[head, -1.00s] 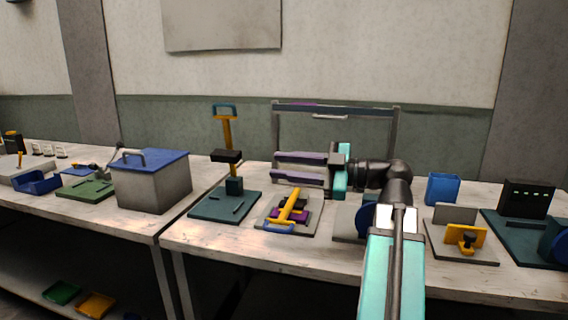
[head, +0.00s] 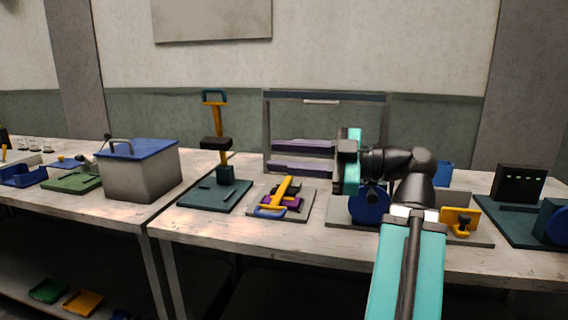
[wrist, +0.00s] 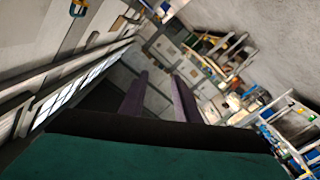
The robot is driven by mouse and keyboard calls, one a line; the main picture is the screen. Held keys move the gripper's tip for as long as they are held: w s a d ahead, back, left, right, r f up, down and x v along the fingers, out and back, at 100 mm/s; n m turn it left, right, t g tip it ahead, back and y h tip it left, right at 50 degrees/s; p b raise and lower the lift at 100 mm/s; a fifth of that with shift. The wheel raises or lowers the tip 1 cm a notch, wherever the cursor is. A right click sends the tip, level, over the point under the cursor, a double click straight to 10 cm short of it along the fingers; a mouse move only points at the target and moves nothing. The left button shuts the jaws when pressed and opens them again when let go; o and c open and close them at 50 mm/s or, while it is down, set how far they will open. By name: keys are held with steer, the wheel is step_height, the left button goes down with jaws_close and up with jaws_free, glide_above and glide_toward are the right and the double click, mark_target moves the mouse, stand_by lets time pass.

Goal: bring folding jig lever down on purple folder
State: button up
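The folding jig (head: 311,205) is a grey plate on the right-hand table, left of my arm. Its yellow lever (head: 282,190) lies low across the plate with its blue handle (head: 268,213) toward the front edge. The purple folder (head: 295,204) shows partly beneath and beside the lever; whether they touch cannot be told. My gripper (head: 270,157) is above and behind the jig, pointing left, its two purple-grey fingers apart and nothing seen between them. Both fingers also show apart in the wrist view (wrist: 160,80), where the jig is not seen.
A dark teal base (head: 222,200) with an upright yellow lever stands left of the jig. A grey box with blue lid (head: 140,170) is farther left. A grey frame (head: 325,96) stands behind. A blue wheel (head: 369,206) and a yellow bracket (head: 460,221) are right.

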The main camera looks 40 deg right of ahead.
steer(key=shift+s+a+b, duration=0.35)
steer(key=shift+s+b, duration=0.2)
steer(key=shift+s, duration=0.3)
steer(key=shift+r, duration=0.1)
